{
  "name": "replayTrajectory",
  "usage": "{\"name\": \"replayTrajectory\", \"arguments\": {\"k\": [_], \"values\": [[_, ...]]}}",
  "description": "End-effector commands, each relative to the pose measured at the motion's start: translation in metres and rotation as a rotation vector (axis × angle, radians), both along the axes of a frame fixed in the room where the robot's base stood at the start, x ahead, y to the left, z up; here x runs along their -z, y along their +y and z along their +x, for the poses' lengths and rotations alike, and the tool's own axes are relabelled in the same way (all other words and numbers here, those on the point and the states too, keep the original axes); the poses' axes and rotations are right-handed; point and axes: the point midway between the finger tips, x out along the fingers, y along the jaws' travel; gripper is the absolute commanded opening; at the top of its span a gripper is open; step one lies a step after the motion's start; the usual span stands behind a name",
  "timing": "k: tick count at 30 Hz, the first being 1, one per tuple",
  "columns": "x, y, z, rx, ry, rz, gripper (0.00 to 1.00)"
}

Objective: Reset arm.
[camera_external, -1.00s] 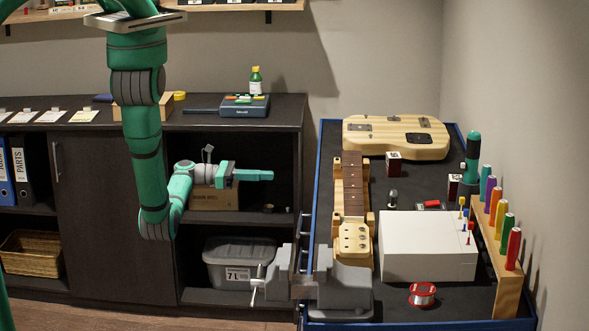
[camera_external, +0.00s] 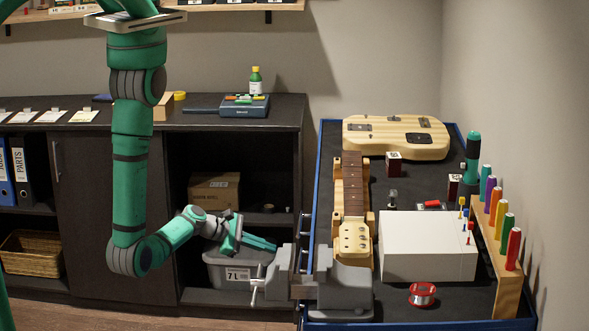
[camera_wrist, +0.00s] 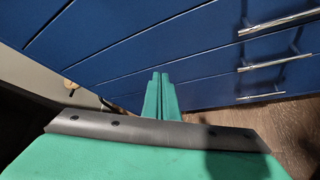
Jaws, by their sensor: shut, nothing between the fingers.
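My green and grey arm hangs down at the left in the external view, its forearm bent toward the right. My gripper (camera_external: 262,243) is low, in front of the dark cabinet and just left of the grey vise. Its green fingers are closed together and hold nothing. In the wrist view the two fingers (camera_wrist: 160,76) lie side by side and point toward blue drawer fronts (camera_wrist: 135,45). The drawers have metal handles.
A grey vise (camera_external: 340,290) sits at the front left corner of the blue-edged workbench. A guitar neck (camera_external: 354,190), guitar body (camera_external: 395,137), white box (camera_external: 428,246) and red spool (camera_external: 422,295) are on the bench. A grey bin (camera_external: 225,270) and cardboard box (camera_external: 213,190) are on the cabinet shelves.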

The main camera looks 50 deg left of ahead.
Motion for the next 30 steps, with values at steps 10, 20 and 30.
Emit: {"name": "replayTrajectory", "arguments": {"k": [10, 20, 30], "values": [[0.009, -0.025, -0.112, 0.132, -0.061, 0.673, 0.00], [-0.069, -0.023, -0.198, 0.355, -0.222, 1.339, 0.00], [-0.198, -0.034, -0.249, 0.577, -0.495, 1.957, 0.00]]}}
